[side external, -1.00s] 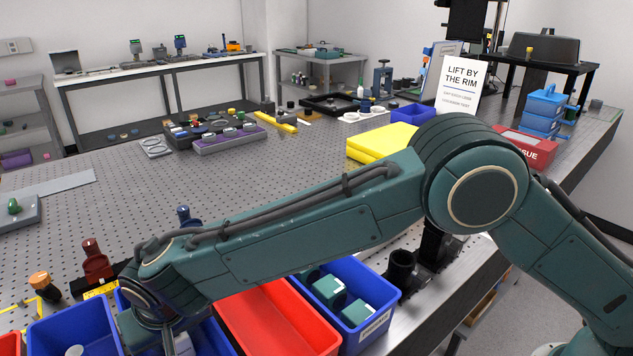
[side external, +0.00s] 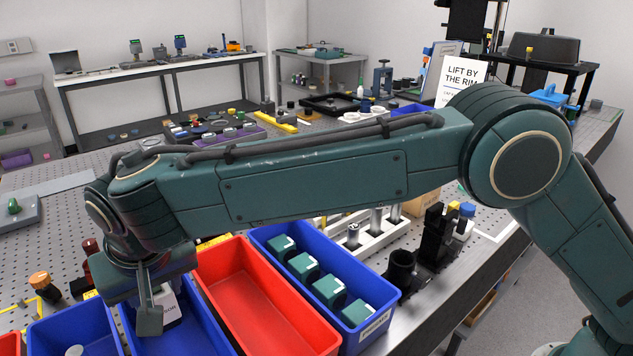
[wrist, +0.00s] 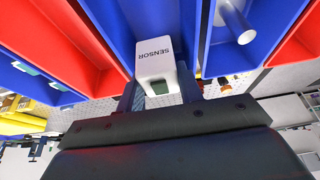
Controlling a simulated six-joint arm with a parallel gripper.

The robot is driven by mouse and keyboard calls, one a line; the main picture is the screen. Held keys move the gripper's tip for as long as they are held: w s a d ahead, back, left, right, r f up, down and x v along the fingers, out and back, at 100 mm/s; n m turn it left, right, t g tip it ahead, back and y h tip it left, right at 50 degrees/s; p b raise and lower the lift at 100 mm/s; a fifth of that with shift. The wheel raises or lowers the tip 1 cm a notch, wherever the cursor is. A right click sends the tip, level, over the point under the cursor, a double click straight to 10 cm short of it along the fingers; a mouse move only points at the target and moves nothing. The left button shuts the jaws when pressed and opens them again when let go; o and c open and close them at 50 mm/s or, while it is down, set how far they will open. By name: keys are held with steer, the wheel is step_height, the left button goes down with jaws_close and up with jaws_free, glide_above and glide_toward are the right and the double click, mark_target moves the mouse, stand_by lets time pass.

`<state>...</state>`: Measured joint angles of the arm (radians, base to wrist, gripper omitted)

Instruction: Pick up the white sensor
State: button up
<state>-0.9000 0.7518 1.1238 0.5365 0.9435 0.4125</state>
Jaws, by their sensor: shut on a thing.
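The white sensor (wrist: 157,57), a white block lettered SENSOR, is between the fingers of my gripper (wrist: 158,92) in the wrist view. In the side view, my gripper (side external: 152,312) points down over a blue bin (side external: 202,318) at the lower left, shut on the sensor (side external: 172,306). The near finger hides part of the sensor there. I cannot tell its exact height over the bin floor.
A red bin (side external: 262,292) stands right of the blue bin and looks empty. Farther right, another blue bin (side external: 376,322) holds several green-and-white blocks. At left, a blue bin (side external: 45,338) holds a grey cylinder (wrist: 236,22). A black mount (side external: 402,268) stands at right.

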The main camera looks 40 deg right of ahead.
steer(key=shift+r, duration=0.3)
stand_by(0.4)
